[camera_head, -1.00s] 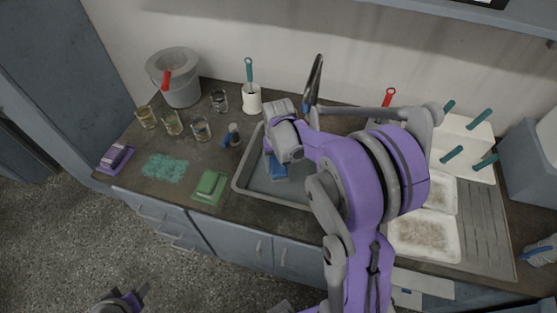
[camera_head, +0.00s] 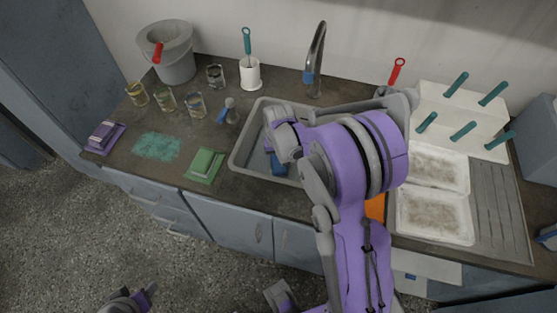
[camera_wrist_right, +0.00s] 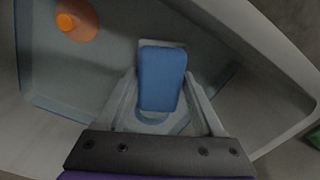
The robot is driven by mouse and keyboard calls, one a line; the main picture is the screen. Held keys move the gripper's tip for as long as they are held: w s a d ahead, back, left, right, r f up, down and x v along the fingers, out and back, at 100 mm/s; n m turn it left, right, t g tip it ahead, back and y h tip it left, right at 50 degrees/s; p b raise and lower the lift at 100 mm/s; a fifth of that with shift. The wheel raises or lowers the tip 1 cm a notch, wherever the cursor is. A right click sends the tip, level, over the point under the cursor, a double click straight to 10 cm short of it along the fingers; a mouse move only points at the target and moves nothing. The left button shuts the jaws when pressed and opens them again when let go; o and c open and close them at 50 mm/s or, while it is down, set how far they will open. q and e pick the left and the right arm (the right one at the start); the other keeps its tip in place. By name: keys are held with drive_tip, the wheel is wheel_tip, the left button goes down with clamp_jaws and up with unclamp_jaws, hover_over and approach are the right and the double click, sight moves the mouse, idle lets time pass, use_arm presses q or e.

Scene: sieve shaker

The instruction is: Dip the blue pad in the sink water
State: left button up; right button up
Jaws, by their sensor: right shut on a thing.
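The grey sink basin (camera_head: 239,155) is set into the dark counter, and my right gripper (camera_head: 279,158) reaches down into it. My right gripper is shut on the blue pad (camera_wrist_right: 162,78), which shows between its two fingers in the right wrist view. In the head view, a blue part of the pad (camera_head: 277,167) shows below the gripper, and my arm hides the right side of the sink. I cannot tell whether the pad touches the water. My left gripper (camera_head: 137,298) is at the bottom left, over the floor; its opening is unclear.
A green pad (camera_head: 206,164), a purple pad (camera_head: 103,136) and a teal powder patch (camera_head: 157,146) lie left of the sink. Several glasses and a grey bucket (camera_head: 174,58) stand behind them. The faucet (camera_head: 315,60) rises behind the sink. White trays (camera_head: 434,213) lie at right.

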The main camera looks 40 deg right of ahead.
use_arm(q)
wheel_tip(320, 180, down, 6)
drive_tip(key=b, duration=0.5)
drive_tip(key=shift+s, duration=0.4)
use_arm(e)
drive_tip(key=shift+f, duration=3.6)
use_arm(q)
wheel_tip(320, 180, up, 14)
drive_tip(key=w+p, duration=0.3)
drive_tip(key=p, duration=0.8)
drive_tip(key=shift+f+p, duration=0.25)
drive_tip(key=shift+p, duration=0.1)
use_arm(e)
wheel_tip(320, 180, up, 20)
use_arm(q)
drive_tip(key=shift+s, duration=0.15)
